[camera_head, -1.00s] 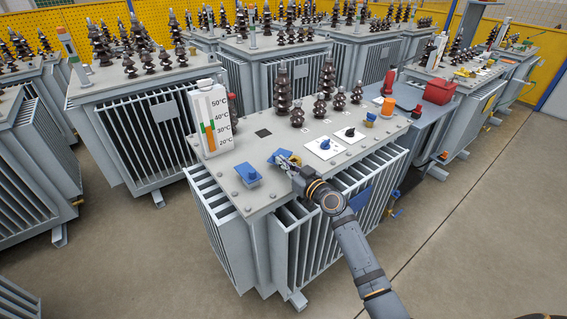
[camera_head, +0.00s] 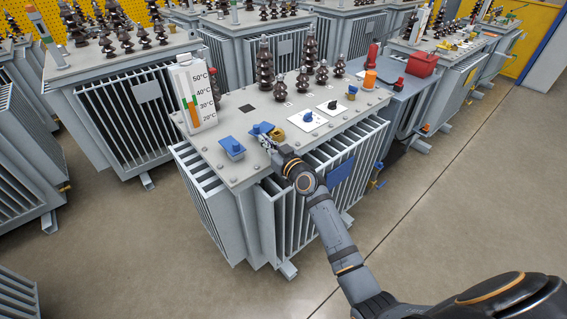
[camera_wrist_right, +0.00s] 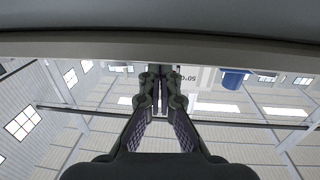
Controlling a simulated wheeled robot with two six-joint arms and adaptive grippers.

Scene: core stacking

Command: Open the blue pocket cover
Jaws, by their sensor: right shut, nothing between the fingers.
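The transformer top (camera_head: 232,115) carries a blue cover (camera_head: 262,129) near its front edge. A gold-coloured pocket piece (camera_head: 277,134) shows just right of this cover, and the cover looks swung aside from it. A second blue piece (camera_head: 231,148) stands further left. My right gripper (camera_head: 265,143) is shut and empty at the front edge, just in front of the blue cover; I cannot tell if it touches. In the right wrist view its fingers (camera_wrist_right: 160,76) are together, with a blue piece (camera_wrist_right: 234,80) to their right. My left gripper is not in view.
A temperature gauge (camera_head: 196,98) stands at the left of the top. Dark insulators (camera_head: 265,68) rise at the back. Two white switch plates (camera_head: 306,120) lie to the right. Other transformers (camera_head: 120,90) crowd behind and left. Floor (camera_head: 460,190) is free at right.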

